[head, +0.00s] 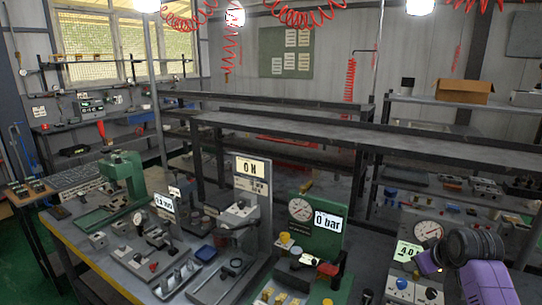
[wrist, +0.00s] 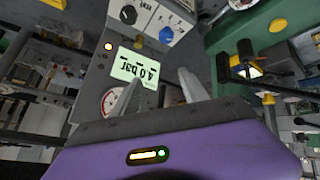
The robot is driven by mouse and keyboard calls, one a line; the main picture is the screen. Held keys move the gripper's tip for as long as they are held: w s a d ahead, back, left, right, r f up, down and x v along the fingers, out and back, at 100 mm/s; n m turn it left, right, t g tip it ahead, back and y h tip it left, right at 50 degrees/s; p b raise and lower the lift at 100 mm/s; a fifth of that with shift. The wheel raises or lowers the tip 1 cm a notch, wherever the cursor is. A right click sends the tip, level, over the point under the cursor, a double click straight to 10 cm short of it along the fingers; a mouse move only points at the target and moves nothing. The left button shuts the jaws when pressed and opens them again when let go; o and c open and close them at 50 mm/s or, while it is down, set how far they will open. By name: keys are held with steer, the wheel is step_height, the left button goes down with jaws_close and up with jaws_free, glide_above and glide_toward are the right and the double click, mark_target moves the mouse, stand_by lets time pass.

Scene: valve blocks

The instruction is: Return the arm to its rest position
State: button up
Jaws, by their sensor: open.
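My arm (head: 485,280), purple with a dark grey joint, reaches in at the lower right of the head view. It partly covers the valve block with a gauge (head: 428,231) and a display starting "4.0" (head: 408,252). My gripper (wrist: 160,80) shows in the wrist view with its two grey fingers apart and nothing between them. Beyond the fingers is the same block, seen upside down, with its "4.0 bar" display (wrist: 136,68), a blue knob (wrist: 166,35) and a black knob (wrist: 128,15). In the head view the fingertips cannot be made out clearly.
A green block with a "0 bar" display (head: 327,221) stands left of my arm. A grey block with an "ON" sign (head: 250,168) and a green press (head: 122,170) stand further left on the bench. Dark shelving (head: 300,125) runs behind. A cardboard box (head: 464,91) sits at the back right.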

steer(key=s+a+f+m+t+h+b, duration=0.1)
steer(key=s+a+f+m+t, duration=0.3)
steer(key=s+a+t, duration=0.7)
steer(key=s+a+g+y+b, duration=0.1)
steer(key=s+a, duration=0.3)
steer(key=s, duration=0.9)
steer(key=s+a+n+g+y+b, duration=0.1)
steer(key=s+a, duration=0.4)
steer(key=s, duration=0.9)
steer(key=s+a+g+b, duration=0.1)
steer(key=s+a, duration=0.4)
steer(key=s, duration=0.9)
steer(key=shift+s+a+f+n+g+y, duration=0.15)
steer(key=shift+s+a+n+g+y, duration=0.1)
steer(key=shift+n+g+y, duration=0.25)
